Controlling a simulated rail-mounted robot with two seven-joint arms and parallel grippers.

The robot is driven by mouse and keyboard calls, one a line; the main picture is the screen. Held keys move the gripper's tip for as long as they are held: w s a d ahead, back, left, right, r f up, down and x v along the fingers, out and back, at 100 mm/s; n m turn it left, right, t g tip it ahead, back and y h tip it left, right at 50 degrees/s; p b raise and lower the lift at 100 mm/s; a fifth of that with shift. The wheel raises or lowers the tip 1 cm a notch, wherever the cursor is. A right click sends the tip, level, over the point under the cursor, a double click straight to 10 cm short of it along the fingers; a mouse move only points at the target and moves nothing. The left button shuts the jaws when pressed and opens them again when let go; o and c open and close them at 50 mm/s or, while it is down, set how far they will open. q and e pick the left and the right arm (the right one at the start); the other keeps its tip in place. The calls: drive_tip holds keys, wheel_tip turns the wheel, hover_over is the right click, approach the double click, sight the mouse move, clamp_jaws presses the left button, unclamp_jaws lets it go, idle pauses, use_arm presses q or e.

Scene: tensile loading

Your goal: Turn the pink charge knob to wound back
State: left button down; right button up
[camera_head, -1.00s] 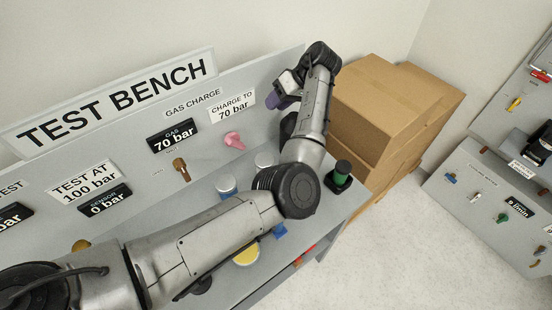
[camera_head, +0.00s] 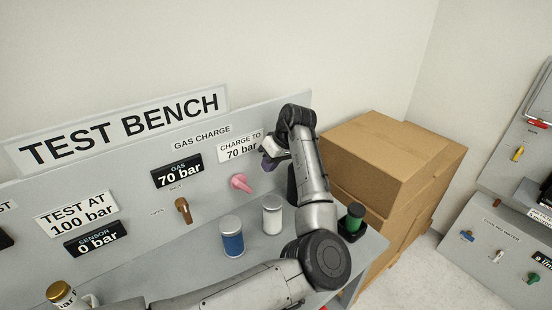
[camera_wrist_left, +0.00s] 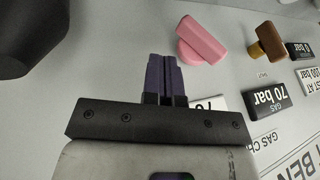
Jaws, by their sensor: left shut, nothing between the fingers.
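The pink charge knob (camera_head: 241,182) sits on the grey sloped panel below the "CHARGE TO 70 bar" label (camera_head: 241,146). Its handle is tilted. In the left wrist view the pink knob (camera_wrist_left: 203,40) is just right of the fingertips, with a gap between. My left gripper (camera_head: 268,161), with purple fingers, is to the upper right of the knob and apart from it. Its fingers (camera_wrist_left: 164,62) are together and empty. The gas display (camera_head: 179,171) reads 70 bar. My right gripper is not in view.
A brown knob (camera_head: 183,210) is left of the pink one. A blue can (camera_head: 232,238), a white can (camera_head: 272,214) and a green-topped dark object (camera_head: 353,219) stand on the bench. Cardboard boxes (camera_head: 390,160) are stacked at the right.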

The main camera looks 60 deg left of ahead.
sight(241, 185)
use_arm(q)
drive_tip(key=s+f+b, duration=0.1)
drive_tip(key=s+f, duration=0.3)
drive_tip(key=shift+a+f, duration=0.35)
drive_tip(key=shift+a, duration=0.05)
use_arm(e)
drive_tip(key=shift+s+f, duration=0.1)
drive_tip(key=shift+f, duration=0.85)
use_arm(q)
drive_tip(key=shift+s, duration=0.1)
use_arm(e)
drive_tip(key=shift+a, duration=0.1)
